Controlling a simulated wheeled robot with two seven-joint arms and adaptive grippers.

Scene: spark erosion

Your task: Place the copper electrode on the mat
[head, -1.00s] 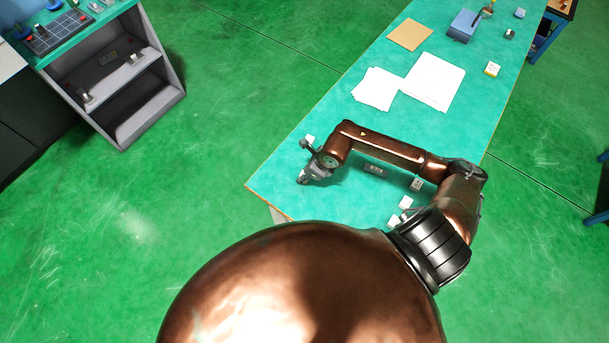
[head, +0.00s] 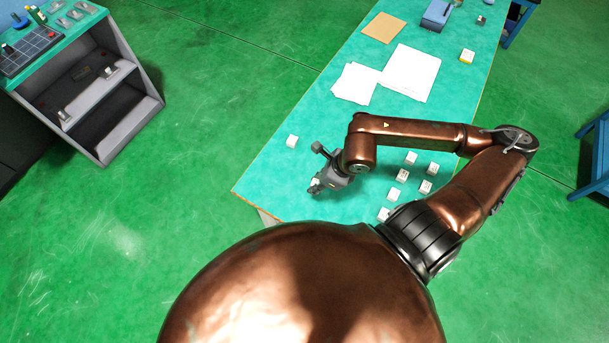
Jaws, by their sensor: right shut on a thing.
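My right gripper (head: 317,186) hangs low over the near left part of the long teal table (head: 318,124), pointing down to the left. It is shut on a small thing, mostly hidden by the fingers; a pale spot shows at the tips. I cannot make out a copper electrode by its colour, nor tell if the held thing touches the table. A flat tan square (head: 384,27) lies at the table's far left; it may be the mat. My left gripper is not in view.
A white block (head: 292,141) stands left of my right gripper, and several more (head: 402,175) stand under my right arm. White papers (head: 410,72) lie mid-table; a blue-grey box (head: 436,15) is beyond. A grey console (head: 95,100) stands far left. Bare tabletop separates gripper and papers.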

